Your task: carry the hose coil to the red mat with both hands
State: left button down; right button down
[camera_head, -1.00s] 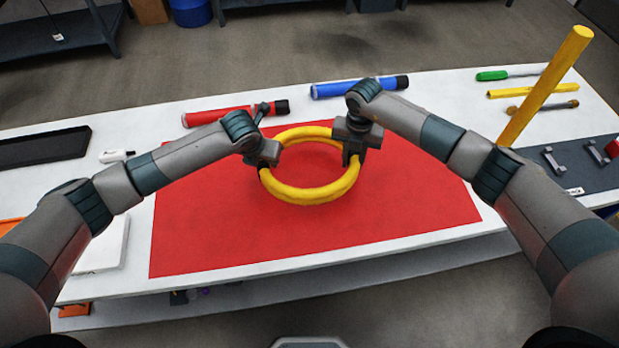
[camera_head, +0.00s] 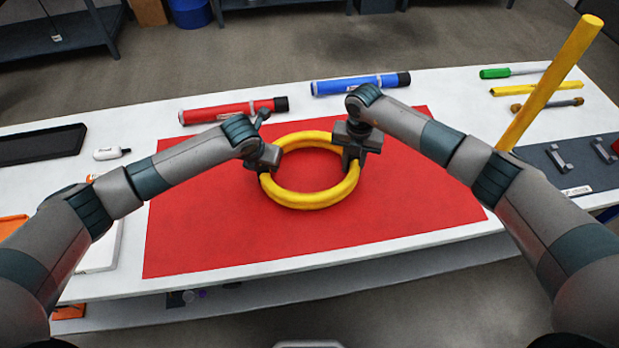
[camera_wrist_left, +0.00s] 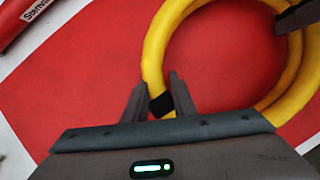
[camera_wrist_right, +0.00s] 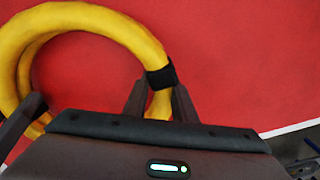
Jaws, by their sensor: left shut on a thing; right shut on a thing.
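The yellow hose coil (camera_head: 322,200) is a ring of stacked loops over the middle of the red mat (camera_head: 210,230). I cannot tell for sure whether it touches the mat. My left gripper (camera_head: 266,168) is shut on its left side, by a black band that shows between the fingers in the left wrist view (camera_wrist_left: 162,100). My right gripper (camera_head: 350,160) is shut on its upper right side, by another black band in the right wrist view (camera_wrist_right: 160,80). The coil looks roughly level. Its parts under the grippers are hidden.
A red tube (camera_head: 235,111) and a blue tube (camera_head: 360,84) lie behind the mat. A yellow post (camera_head: 550,85) stands at the right. A black tray (camera_head: 40,145) and a white bottle (camera_head: 111,153) are at the left. The mat's front part is clear.

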pick_arm(q)
jog(key=shift+a+f+b, duration=0.2)
jog(key=shift+f+b, duration=0.3)
jog(key=shift+f, duration=0.15)
pick_arm(e)
jog(key=shift+w+d+f, duration=0.15)
jog(key=shift+d+f, duration=0.2)
jog(key=shift+f, duration=0.25)
pick_arm(q)
jog(key=c, duration=1.5)
grip_release()
jog(key=shift+r, duration=0.1)
pick_arm(e)
jog(key=c, duration=1.5)
grip_release()
jog(key=shift+r, duration=0.1)
pick_arm(q)
jog(key=shift+o, duration=0.2)
jog(key=shift+d, duration=0.1)
pick_arm(e)
jog(key=shift+o, duration=0.2)
jog(key=shift+a, duration=0.15)
pick_arm(q)
jog(key=shift+r, duration=0.1)
pick_arm(e)
jog(key=shift+a, duration=0.1)
pick_arm(q)
jog(key=shift+r, duration=0.1)
jog(key=v, duration=1.1)
jog(key=shift+s+r, duration=0.3)
